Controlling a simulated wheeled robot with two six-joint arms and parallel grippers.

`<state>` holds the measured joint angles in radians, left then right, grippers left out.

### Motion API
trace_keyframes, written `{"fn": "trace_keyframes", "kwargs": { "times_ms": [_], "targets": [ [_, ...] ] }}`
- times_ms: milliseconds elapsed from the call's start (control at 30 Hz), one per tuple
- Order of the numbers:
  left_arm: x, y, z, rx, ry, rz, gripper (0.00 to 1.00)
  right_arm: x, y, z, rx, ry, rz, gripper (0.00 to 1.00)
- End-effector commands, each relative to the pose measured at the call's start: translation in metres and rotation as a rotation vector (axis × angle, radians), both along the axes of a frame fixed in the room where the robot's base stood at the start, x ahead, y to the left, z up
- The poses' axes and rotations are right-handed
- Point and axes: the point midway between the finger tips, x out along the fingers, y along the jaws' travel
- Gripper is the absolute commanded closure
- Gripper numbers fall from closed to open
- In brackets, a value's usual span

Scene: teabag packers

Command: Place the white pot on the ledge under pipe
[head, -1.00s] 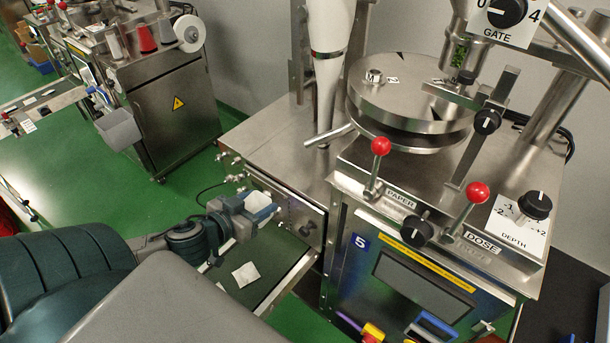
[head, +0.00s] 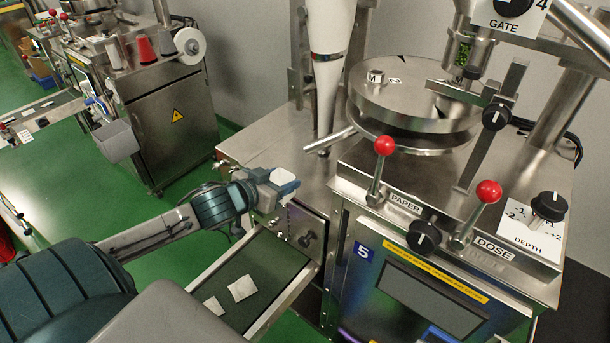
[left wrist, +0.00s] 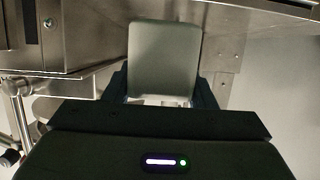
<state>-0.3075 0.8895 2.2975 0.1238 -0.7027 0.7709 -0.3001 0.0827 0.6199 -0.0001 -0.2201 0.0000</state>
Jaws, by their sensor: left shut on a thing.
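My left gripper (head: 268,186) is shut on the small white pot (head: 283,177), which it holds at the front left edge of the machine's steel top. In the left wrist view the pot (left wrist: 163,62) is a pale, rounded square between the two dark fingers (left wrist: 164,98). A white tapering pipe (head: 328,72) comes down behind the pot, its narrow end near the flat steel ledge (head: 262,138). The pot is in front of the pipe's foot, apart from it. I cannot tell whether the pot touches the steel. My right gripper is not in view.
A steel drum (head: 410,100) and two red-knobbed levers (head: 385,146) stand right of the pipe. A slanting bar (head: 330,139) juts out near the pipe's foot. Below the gripper, a dark conveyor tray (head: 262,272) holds white teabags (head: 241,288). The ledge left of the pipe is clear.

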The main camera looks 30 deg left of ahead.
Motion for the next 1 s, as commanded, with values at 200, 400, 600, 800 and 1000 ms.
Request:
{"fn": "trace_keyframes", "kwargs": {
  "times_ms": [200, 400, 600, 800, 1000],
  "targets": [
    [0.038, -0.004, 0.004, -0.011, -0.005, 0.002, 0.71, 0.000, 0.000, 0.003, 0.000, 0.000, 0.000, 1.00],
    [0.072, -0.007, 0.004, -0.008, -0.002, -0.001, 0.71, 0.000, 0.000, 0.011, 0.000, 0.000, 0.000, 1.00],
    [0.090, -0.008, 0.002, -0.001, 0.000, -0.004, 0.71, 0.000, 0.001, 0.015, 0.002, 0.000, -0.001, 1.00],
    [0.090, -0.009, -0.022, -0.004, 0.004, -0.003, 0.71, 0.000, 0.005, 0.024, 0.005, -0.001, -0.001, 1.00],
    [0.090, -0.009, -0.034, -0.001, -0.001, -0.004, 0.71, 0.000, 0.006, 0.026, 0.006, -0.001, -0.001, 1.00]
  ]
}}
